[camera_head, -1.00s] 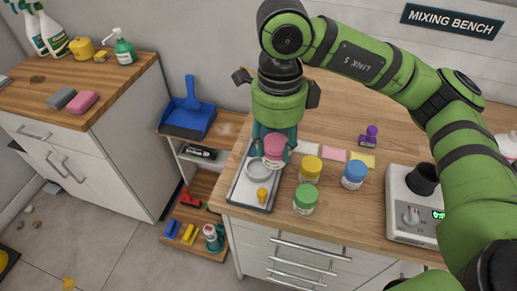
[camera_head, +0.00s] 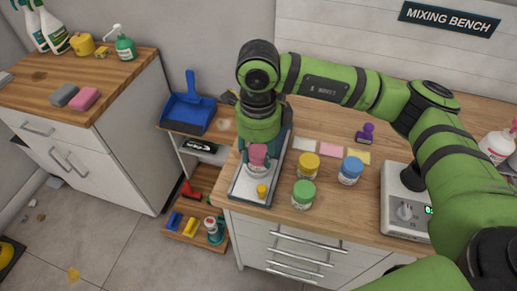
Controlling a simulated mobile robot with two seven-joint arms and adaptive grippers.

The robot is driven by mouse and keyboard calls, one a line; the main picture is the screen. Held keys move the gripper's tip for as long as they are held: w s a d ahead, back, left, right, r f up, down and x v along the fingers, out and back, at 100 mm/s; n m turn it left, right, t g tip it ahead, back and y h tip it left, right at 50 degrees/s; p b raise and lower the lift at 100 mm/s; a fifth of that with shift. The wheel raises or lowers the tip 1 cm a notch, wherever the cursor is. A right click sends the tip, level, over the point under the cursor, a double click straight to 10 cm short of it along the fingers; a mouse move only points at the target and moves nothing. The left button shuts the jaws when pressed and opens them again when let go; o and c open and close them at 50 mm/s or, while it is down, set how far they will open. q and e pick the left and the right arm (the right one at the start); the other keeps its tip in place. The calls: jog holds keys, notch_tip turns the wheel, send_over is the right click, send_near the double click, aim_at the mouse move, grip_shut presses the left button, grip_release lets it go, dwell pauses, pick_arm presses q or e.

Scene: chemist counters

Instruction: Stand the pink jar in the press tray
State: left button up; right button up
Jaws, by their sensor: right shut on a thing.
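The pink jar (camera_head: 258,153) is held upright in my right gripper (camera_head: 258,158), which points down and is shut on it. The press tray (camera_head: 240,192) is a grey tray at the left end of the mixing bench. The jar is over the tray, in front of its back part. It covers much of the round pale dish there, and I cannot tell whether its base touches. A small yellow item (camera_head: 262,191) stands at the tray's front. My left gripper is not in view.
A yellow-lidded jar (camera_head: 309,165), a green-lidded jar (camera_head: 303,194) and a blue-lidded jar (camera_head: 351,170) stand right of the tray. Coloured cards and a purple stamp (camera_head: 366,133) lie behind them. A scale (camera_head: 400,222) stands further right. A low shelf is left of the bench.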

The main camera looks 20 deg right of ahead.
aim_at(258, 150)
jog(key=shift+f, duration=0.3)
jog(key=o, duration=1.1)
jog(key=shift+o, duration=0.2)
jog(key=shift+r, duration=0.15)
jog(key=shift+r+p, duration=0.3)
jog(key=shift+w+r, duration=0.1)
jog(key=shift+r, duration=0.2)
notch_tip(258, 150, up, 11)
jog(key=b, duration=0.3)
jog(key=shift+r, duration=0.15)
